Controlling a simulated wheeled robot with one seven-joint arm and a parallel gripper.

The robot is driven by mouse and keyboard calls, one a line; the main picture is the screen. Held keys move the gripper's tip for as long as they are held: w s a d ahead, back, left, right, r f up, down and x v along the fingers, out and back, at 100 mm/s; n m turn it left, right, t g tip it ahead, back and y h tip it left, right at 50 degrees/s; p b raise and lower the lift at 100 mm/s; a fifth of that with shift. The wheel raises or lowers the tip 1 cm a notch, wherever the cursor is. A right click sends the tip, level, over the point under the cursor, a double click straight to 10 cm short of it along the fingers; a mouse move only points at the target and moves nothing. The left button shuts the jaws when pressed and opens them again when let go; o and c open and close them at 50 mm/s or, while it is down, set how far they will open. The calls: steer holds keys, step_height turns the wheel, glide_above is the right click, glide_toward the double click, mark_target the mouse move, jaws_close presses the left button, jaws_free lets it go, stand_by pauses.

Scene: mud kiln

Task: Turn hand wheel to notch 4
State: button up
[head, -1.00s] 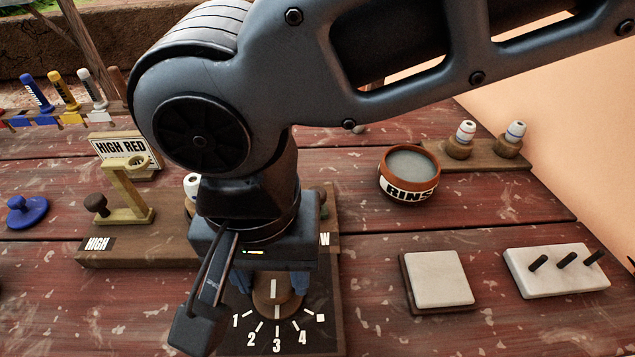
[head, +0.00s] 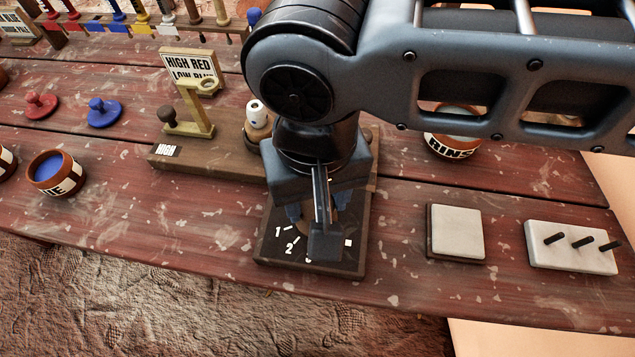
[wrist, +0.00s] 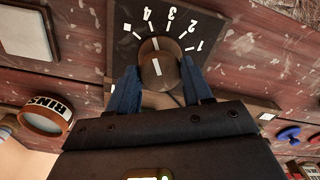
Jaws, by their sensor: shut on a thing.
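The hand wheel (wrist: 158,78) is a round brown knob with a white line, on a dark dial plate (wrist: 112,45) marked 1 to 4 and a white square. In the wrist view its white line points close to the tick of 4. My gripper (wrist: 158,66) is shut on the wheel, one blue finger on each side. In the head view my gripper (head: 318,208) hides most of the wheel, and my wrist parts cover the numbers 3 and 4. The dial plate (head: 270,243) lies flat at the table's front edge.
A sign (head: 190,70) reads HIGH RED, LOW BLUE. A pale tile (head: 457,232) and a pegged block (head: 572,247) lie right. A rinse bowl (head: 452,142) is partly hidden by my arm.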

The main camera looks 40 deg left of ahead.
stand_by(0.4)
steer(key=o, duration=1)
steer(key=shift+o, duration=0.2)
step_height(320, 180, up, 8)
steer(key=shift+f, duration=0.1)
